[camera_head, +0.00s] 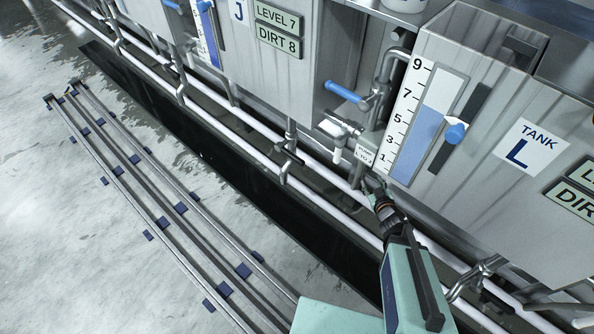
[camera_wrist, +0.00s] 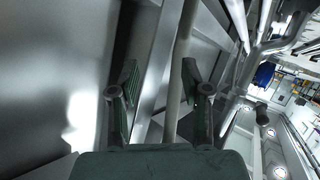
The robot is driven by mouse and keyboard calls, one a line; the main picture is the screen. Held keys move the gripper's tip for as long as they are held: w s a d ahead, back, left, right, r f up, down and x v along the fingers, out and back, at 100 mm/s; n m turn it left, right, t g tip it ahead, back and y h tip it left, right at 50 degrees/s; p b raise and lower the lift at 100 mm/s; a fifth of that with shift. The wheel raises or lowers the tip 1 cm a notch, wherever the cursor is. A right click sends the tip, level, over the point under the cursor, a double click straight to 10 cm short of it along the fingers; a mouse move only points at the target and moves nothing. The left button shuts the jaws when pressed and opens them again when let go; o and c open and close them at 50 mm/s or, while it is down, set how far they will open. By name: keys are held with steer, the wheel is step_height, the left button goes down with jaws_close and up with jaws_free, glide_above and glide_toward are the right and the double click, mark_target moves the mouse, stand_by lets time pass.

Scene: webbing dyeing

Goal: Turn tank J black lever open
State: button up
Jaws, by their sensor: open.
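Tank J (camera_head: 292,75) stands at the top of the head view, with its J label (camera_head: 238,10) cut by the upper edge. I cannot make out a black lever on tank J in either view. My gripper (camera_head: 372,184) is low beside the pipes, just under a small "L to J" label (camera_head: 363,155). In the wrist view my gripper (camera_wrist: 160,80) is open, with its two fingers apart and nothing held. A light pipe (camera_wrist: 182,60) runs between or behind the fingers; I cannot tell its distance.
Tank L (camera_head: 475,150) stands at the right, with a level gauge and blue knob (camera_head: 455,133). A blue-handled valve (camera_head: 343,92) and a pale valve fitting (camera_head: 338,128) sit between the tanks. White pipes (camera_head: 240,115) run along the tank bases.

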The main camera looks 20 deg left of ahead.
steer(key=s+a+r+n+y+b, duration=0.2)
steer(key=a+n+y, duration=0.1)
steer(key=a+y, duration=0.3)
steer(key=n+g+y, duration=0.4)
steer(key=g+y, duration=0.1)
glide_toward(295, 158)
steer(key=b+x, duration=0.1)
steer(key=x, duration=0.2)
steer(key=b+x, duration=0.1)
steer(key=x, duration=0.3)
steer(key=f+b+x, duration=0.1)
steer(key=b+x, duration=0.1)
steer(key=x, duration=0.1)
steer(key=shift+w+a, duration=0.1)
steer(key=shift+w, duration=0.2)
jaws_close()
